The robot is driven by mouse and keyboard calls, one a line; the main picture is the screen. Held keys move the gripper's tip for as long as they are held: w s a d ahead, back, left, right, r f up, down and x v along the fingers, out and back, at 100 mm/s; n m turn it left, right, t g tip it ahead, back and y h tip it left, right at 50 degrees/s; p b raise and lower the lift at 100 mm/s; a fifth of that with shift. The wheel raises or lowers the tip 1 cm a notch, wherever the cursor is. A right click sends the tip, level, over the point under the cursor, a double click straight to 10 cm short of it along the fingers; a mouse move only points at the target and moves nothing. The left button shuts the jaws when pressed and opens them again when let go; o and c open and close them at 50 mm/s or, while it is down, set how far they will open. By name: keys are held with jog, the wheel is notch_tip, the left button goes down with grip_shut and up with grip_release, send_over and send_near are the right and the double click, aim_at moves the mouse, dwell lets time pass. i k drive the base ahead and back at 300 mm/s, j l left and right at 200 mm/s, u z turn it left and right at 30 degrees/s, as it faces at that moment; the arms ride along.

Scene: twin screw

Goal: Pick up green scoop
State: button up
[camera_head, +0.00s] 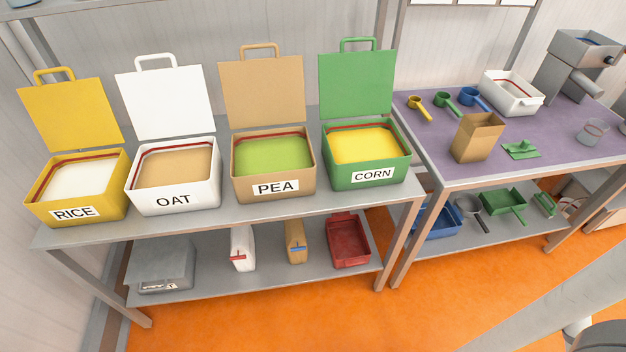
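The green scoop (443,101) lies on the purple top of the right-hand table (416,121). It sits between a yellow scoop (417,106) on its left and a blue scoop (472,98) on its right. Its handle points toward the front right. Nothing covers it in this view. My gripper is not in view.
A brown paper bag (477,138) and a small green object (521,149) stand in front of the scoops. A white bin (513,95) and a grey machine (573,72) are to the right, with a clear cup (592,131). Open grain bins, including corn (366,157), fill the left table.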

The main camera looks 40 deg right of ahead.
aim_at(449, 107)
jog(key=k+z, duration=0.2)
jog(key=z, duration=1.3)
jog(key=u, duration=1.65)
jog(key=l+z, duration=0.1)
jog(key=z, duration=1.55)
